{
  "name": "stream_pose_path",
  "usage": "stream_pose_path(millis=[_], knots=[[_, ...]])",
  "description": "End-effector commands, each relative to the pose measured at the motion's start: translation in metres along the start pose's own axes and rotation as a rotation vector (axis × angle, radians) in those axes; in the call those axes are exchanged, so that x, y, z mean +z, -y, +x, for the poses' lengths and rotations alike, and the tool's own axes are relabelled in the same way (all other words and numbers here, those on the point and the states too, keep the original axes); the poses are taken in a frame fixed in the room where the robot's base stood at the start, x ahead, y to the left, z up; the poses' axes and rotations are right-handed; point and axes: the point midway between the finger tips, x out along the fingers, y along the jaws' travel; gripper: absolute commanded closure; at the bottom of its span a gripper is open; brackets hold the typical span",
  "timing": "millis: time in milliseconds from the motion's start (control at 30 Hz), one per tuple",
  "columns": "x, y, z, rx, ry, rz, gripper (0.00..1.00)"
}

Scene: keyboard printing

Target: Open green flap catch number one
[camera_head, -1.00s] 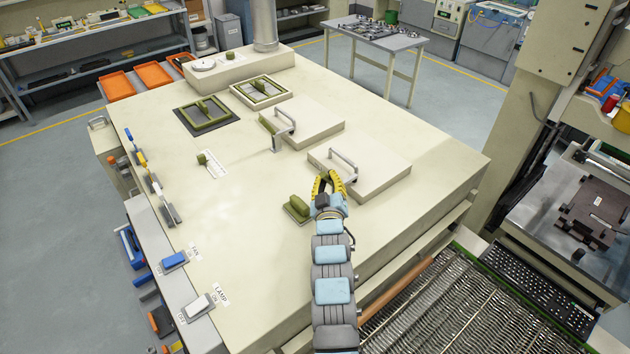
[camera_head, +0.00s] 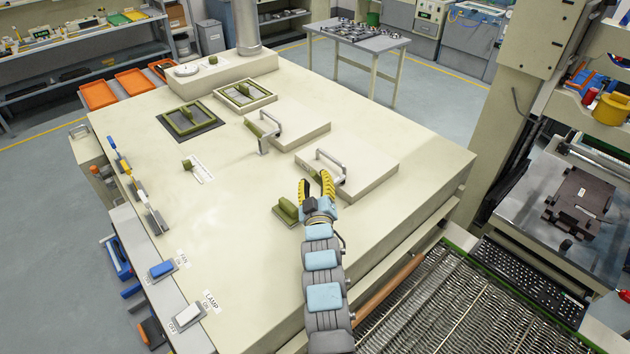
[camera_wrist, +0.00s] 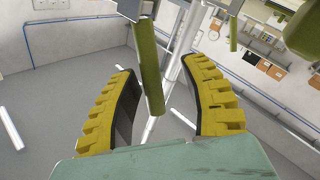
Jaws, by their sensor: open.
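My gripper (camera_head: 315,185) is open over the cream worktop, its yellow fingers pointing away from the body. A green catch (camera_head: 288,209) on a small base stands just left of it, apart from the fingers. A second green catch (camera_head: 254,128) sits farther back beside a metal-handled panel, and a third, smaller one (camera_head: 187,164) stands by a white label. In the wrist view a green bar (camera_wrist: 149,70) shows between the spread fingers with gaps on both sides; which catch it belongs to I cannot tell. A larger green piece (camera_wrist: 303,35) shows at upper right. No catch number is readable.
A raised panel with a metal handle (camera_head: 350,172) lies just beyond my gripper. Green-framed squares (camera_head: 190,118) lie at the back left. Blue and white switches (camera_head: 188,314) line the left edge. Bare worktop (camera_head: 215,225) lies left of the near catch.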

Motion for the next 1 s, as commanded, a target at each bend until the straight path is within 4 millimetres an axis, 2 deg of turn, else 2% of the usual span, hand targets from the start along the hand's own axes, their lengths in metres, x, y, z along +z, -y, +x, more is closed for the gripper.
stream_pose_path(millis=[267,700,1000], knots=[[0.0,-0.001,-0.019,0.0,0.0,-0.001,0.55],[0.0,0.0,-0.066,0.0,-0.001,0.0,0.55],[0.0,0.0,-0.073,0.0,0.0,0.0,0.55]])
